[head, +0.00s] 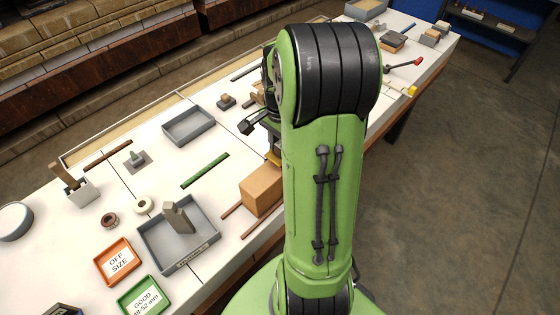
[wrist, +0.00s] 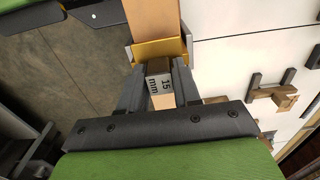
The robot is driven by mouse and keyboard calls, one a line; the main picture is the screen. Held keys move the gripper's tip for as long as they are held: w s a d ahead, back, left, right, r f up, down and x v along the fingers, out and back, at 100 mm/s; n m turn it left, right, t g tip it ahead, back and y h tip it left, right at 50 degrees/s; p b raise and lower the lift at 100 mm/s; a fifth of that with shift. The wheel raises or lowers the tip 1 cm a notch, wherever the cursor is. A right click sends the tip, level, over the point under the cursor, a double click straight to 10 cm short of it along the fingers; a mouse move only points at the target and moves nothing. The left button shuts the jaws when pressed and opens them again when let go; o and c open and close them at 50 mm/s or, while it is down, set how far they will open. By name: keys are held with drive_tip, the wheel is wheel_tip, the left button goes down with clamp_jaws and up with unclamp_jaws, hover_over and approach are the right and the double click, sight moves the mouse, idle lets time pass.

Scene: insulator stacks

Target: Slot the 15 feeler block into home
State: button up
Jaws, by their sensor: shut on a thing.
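The feeler block (wrist: 160,84), marked "15 mm" on a white label, is between my gripper's fingers in the wrist view. My gripper (wrist: 158,68) is shut on it. Just past the fingertips is a gold-coloured piece (wrist: 160,50), with a tan surface (wrist: 155,17) beyond it. I cannot tell whether the block touches the gold piece. In the head view my green arm covers most of the gripper and the block. No part is clearly marked as home.
A brown box (head: 262,189) stands on the white bench beside my arm. Grey trays (head: 189,126) (head: 150,238), an orange "OFF SIZE" tray (head: 101,265) and a green "GOOD" tray (head: 127,302) are to the left. Small dark-and-brown pieces (wrist: 275,94) lie at right in the wrist view.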

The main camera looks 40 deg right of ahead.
drive_tip(key=shift+r+p, duration=0.65)
drive_tip(key=shift+r, duration=0.1)
drive_tip(key=shift+r, duration=0.1)
drive_tip(key=shift+r+p, duration=0.65)
drive_tip(key=shift+p, duration=0.05)
drive_tip(key=shift+r+p, duration=0.75)
